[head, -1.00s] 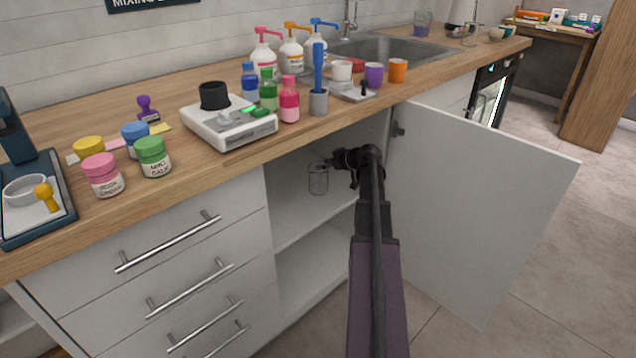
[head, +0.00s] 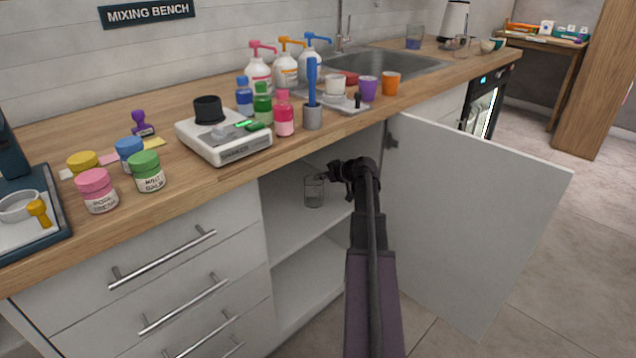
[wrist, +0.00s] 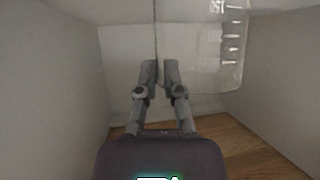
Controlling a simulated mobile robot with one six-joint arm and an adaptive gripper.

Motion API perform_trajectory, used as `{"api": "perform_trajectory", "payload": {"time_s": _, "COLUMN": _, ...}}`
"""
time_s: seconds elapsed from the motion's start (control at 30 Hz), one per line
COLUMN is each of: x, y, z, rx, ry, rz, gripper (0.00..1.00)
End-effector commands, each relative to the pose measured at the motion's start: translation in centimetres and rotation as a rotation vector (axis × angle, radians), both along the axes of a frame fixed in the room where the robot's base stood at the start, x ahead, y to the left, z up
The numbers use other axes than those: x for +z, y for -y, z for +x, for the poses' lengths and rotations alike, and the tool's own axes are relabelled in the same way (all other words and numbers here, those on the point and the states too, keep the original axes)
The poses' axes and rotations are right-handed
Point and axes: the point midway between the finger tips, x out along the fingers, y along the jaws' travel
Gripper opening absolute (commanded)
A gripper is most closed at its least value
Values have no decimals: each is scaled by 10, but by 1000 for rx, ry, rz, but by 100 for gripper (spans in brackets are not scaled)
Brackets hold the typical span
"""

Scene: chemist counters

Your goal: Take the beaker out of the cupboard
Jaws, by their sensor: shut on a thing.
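The clear glass beaker (head: 314,192) is inside the open cupboard (head: 290,225), above or on its middle shelf; I cannot tell whether its base touches. My gripper (head: 328,177) reaches in from the right and is shut on the beaker's wall near the rim. In the wrist view the two fingertips (wrist: 158,66) close on the edge of the beaker (wrist: 205,50), whose white graduations appear inverted. The cupboard door (head: 480,220) stands wide open to the right.
Drawers with bar handles (head: 165,258) adjoin the cupboard on the left. The counter (head: 225,175) overhangs the opening and carries a scale (head: 225,145), jars and bottles. Open floor lies in front and right of the door.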

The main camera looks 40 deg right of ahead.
Motion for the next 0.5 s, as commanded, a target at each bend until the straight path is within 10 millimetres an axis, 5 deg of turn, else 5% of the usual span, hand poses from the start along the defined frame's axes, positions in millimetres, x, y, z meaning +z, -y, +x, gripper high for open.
{"api": "perform_trajectory", "payload": {"time_s": 0.5, "x": 32, "y": -3, "z": 0, "rx": 0, "ry": 1, "rz": 0, "gripper": 0}}
